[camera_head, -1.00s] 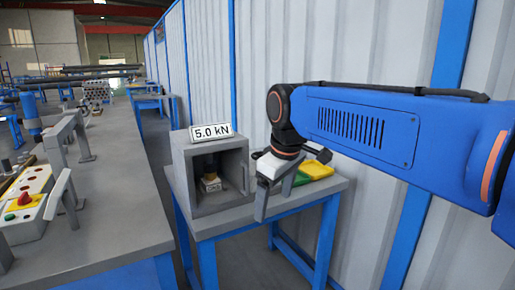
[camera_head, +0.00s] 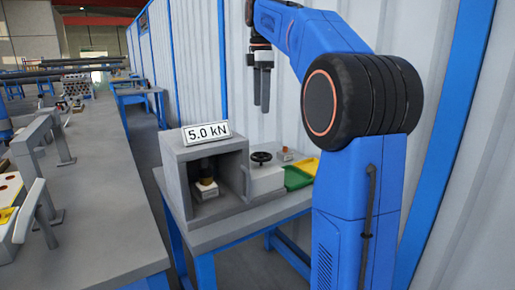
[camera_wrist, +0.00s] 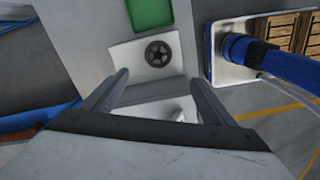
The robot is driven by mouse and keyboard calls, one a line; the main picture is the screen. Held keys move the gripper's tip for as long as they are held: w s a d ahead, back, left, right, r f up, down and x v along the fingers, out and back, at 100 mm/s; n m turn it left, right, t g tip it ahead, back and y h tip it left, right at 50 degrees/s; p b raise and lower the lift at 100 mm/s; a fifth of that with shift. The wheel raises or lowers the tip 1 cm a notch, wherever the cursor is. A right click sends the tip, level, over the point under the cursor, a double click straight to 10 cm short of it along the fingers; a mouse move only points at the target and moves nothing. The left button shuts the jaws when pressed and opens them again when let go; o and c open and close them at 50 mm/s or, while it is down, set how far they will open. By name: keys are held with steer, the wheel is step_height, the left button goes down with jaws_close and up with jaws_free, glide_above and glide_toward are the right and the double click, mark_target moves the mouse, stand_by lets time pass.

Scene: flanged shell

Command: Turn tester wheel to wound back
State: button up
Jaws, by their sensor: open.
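The tester is a grey open-fronted box (camera_head: 176,188) on a blue-legged table, with a "5.0 kN" sign (camera_head: 206,132) on top. A dark plunger and a pale block (camera_head: 205,189) show inside it. The black tester wheel (camera_head: 261,157) lies flat on a white housing (camera_head: 266,178) to the right of the box. In the wrist view the spoked wheel (camera_wrist: 158,53) is ahead of the fingers, between and beyond their tips. My gripper (camera_head: 262,108) points down above the wheel, clear of it. Its fingers (camera_wrist: 157,80) are apart and empty.
A green tray (camera_head: 297,178) and a yellow tray (camera_head: 308,166) lie right of the wheel. A small red-topped item (camera_head: 285,153) stands behind them. A long grey bench (camera_head: 95,210) is at the left. A corrugated wall (camera_head: 285,100) closes off the back.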

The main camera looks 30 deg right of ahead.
glide_toward(261, 155)
step_height(261, 155, down, 8)
steer(key=shift+w+r, duration=0.1)
steer(key=shift+w, duration=0.05)
stand_by(0.6)
steer(key=c, duration=1)
steer(key=shift+c, duration=0.2)
